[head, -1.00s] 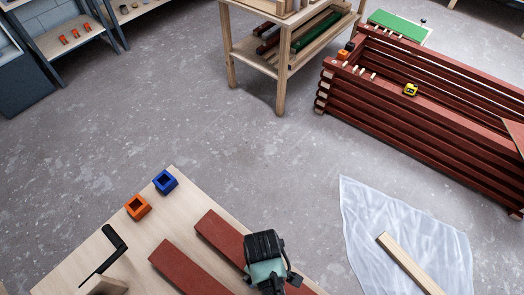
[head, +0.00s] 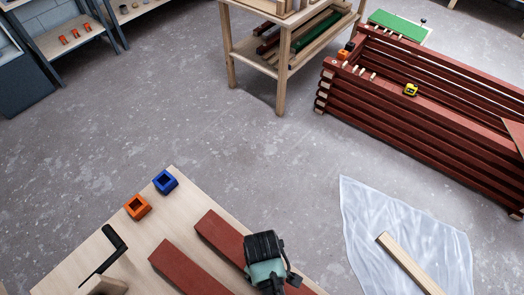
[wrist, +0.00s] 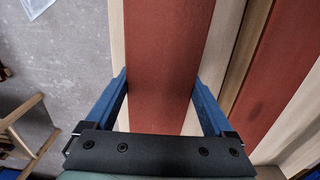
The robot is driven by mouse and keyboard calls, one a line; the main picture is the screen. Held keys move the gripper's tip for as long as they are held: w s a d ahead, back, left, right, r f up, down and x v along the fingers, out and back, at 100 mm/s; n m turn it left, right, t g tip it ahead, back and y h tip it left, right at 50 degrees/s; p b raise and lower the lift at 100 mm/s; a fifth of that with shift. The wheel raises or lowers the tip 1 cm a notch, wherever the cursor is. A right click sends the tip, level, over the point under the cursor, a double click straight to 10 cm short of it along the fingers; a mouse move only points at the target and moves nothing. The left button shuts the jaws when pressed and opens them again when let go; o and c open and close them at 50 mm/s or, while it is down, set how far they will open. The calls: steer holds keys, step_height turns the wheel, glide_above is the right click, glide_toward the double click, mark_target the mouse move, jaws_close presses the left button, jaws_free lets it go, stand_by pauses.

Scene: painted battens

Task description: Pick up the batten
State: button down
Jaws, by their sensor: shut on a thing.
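A red batten (head: 221,236) lies along the pale wooden table (head: 185,202) in the head view, running under my gripper (head: 265,268). In the wrist view the batten (wrist: 162,60) runs between the two blue fingers of my gripper (wrist: 160,78), one on each long side. The gripper is shut on it across its width. I cannot tell whether the batten is resting on the table or slightly clear of it. A second red batten (head: 183,270) lies parallel on the table, to the left in the head view.
On the table are a blue block (head: 165,182), an orange block (head: 138,207) and a black angled piece (head: 105,250). A translucent sheet (head: 365,220) with a pale strip (head: 408,263) lies on the floor at right. Stacked red beams (head: 420,135) stand behind; the floor between is open.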

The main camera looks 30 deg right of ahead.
steer(key=shift+r, duration=0.15)
step_height(320, 180, up, 10)
steer(key=shift+f+p, duration=0.15)
steer(key=shift+p, duration=0.2)
